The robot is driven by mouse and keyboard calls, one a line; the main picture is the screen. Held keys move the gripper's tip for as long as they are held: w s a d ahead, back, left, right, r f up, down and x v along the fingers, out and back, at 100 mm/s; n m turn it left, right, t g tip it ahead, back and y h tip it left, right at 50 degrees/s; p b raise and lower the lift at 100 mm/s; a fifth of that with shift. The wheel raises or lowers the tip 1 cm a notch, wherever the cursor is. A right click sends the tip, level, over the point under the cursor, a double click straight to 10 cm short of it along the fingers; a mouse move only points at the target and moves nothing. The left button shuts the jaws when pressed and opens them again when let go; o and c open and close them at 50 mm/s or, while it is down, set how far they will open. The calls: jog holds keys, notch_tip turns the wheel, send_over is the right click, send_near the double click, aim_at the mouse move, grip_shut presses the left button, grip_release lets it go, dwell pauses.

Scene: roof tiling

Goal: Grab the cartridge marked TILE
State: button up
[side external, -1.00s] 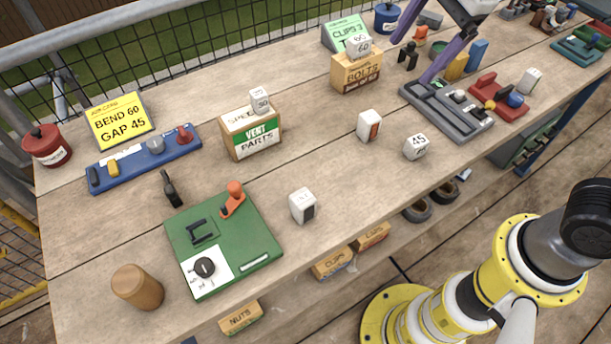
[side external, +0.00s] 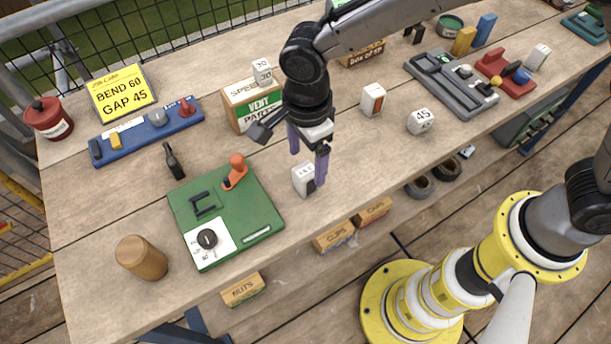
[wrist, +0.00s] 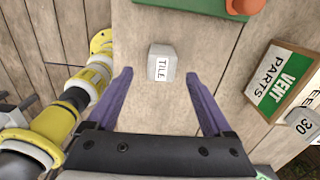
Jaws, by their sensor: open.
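The cartridge marked TILE (wrist: 162,63) is a small white-grey block with a label, standing on the wooden bench. In the side view the cartridge (side external: 301,180) is beside the green board, partly hidden by my gripper's fingers. My gripper (side external: 309,168) has two purple fingers and points down over the cartridge. In the wrist view my gripper (wrist: 160,75) is open, with the cartridge between and slightly beyond the fingertips. The fingers do not appear to touch it.
The green board (side external: 232,222) with an orange lever (side external: 236,170) lies left of the cartridge. The VENT PARTS box (side external: 247,105) stands behind. A white block with an orange face (side external: 372,99) and a cube marked 45 (side external: 420,121) stand to the right. Bare bench lies between.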

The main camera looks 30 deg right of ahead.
aim_at(306, 179)
notch_tip(306, 179, down, 7)
jog(key=shift+w+f, duration=0.1)
jog(key=shift+f, duration=0.05)
dwell(0.4)
grip_shut()
dwell(0.3)
